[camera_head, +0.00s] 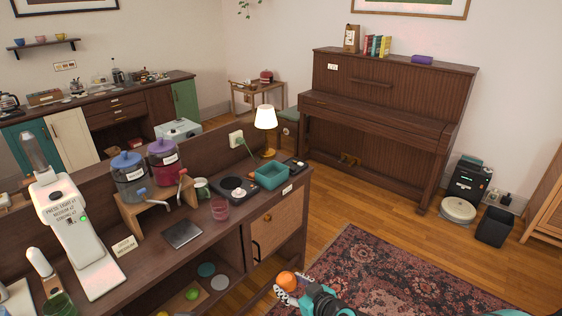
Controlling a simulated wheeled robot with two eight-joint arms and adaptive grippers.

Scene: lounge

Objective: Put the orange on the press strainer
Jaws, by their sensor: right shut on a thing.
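The orange (287,281) is at the bottom centre, off the counter's right end and above the floor. My right gripper (290,285) is shut on it, with fingers on both sides of it. A white machine (75,235) with a printed label and a clear upright cylinder stands on the counter at the left, well away from the orange. It may be the press; I cannot make out a strainer on it. My left gripper is not in view.
On the counter (150,262) stand two jars (129,180) on a wooden stand, a pink glass (220,209), a dark square plate (183,234), a teal tray (269,176) and a lamp (265,125). Lower shelves hold a green thing (191,294). The rug at the right is clear.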

